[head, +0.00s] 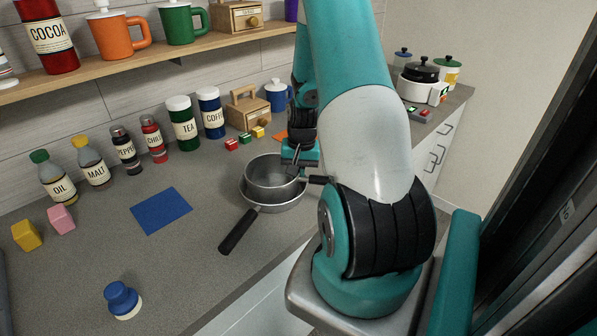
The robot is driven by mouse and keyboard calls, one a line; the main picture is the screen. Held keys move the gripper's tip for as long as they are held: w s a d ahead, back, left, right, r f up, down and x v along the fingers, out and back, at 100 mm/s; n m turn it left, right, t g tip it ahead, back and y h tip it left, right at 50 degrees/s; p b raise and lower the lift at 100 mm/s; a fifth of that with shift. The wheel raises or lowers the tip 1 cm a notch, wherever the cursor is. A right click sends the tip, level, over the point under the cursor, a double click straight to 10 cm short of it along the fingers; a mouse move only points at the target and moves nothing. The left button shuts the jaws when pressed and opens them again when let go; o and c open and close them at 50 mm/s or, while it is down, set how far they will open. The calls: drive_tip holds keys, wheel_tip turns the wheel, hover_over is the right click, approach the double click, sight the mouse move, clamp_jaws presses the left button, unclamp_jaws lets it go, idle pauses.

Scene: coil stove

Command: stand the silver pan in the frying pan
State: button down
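The silver pan (270,172), a deep round metal pan, is in the middle of the head view. It looks upright and overlaps the frying pan (276,208), a wider, shallow metal pan just beneath it. Whether its base touches the frying pan's floor cannot be seen. The frying pan's black handle points toward the lower left. A short dark handle shows at the silver pan's right side, partly behind my arm. My gripper (298,170) is at the silver pan's right rim, by that handle. Its fingertips are too small and hidden to tell whether they are shut on it.
A blue mat (161,211) lies left of the pans. Behind stand bottles, a tea canister (183,124), a coffee canister (211,113) and a wooden box (247,109). A blue-topped knob (122,299) is at the front left. My arm covers the counter right of the pans.

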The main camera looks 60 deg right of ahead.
drive_tip(key=shift+f, duration=0.2)
drive_tip(key=c, duration=1.3)
unclamp_jaws()
drive_tip(key=shift+r+p, duration=0.3)
drive_tip(key=shift+r, duration=0.25)
wheel_tip(320, 180, up, 12)
drive_tip(key=b, duration=0.3)
drive_tip(key=w+a+r+n, duration=0.1)
drive_tip(key=a+r+n, duration=0.15)
drive_tip(key=a, duration=0.55)
drive_tip(key=w+a+r+n+y, duration=0.1)
drive_tip(key=w+a+n, duration=0.15)
drive_tip(key=a, duration=0.45)
drive_tip(key=w+a+r+n, duration=0.15)
drive_tip(key=a+n, duration=0.25)
drive_tip(key=a, duration=0.4)
drive_tip(key=s+a+r+n+y, duration=0.1)
drive_tip(key=s+a+n, duration=0.2)
drive_tip(key=a, duration=0.3)
drive_tip(key=s+a+r+n, duration=0.2)
drive_tip(key=s+a+n, duration=0.1)
drive_tip(key=s+a, duration=0.3)
drive_tip(key=s+a+r+n+y, duration=0.1)
drive_tip(key=s+a+n, duration=0.3)
drive_tip(key=a, duration=0.3)
drive_tip(key=shift+s+r+g+y, duration=0.2)
drive_tip(key=shift+s+g+y, duration=0.15)
drive_tip(key=shift+s, duration=0.4)
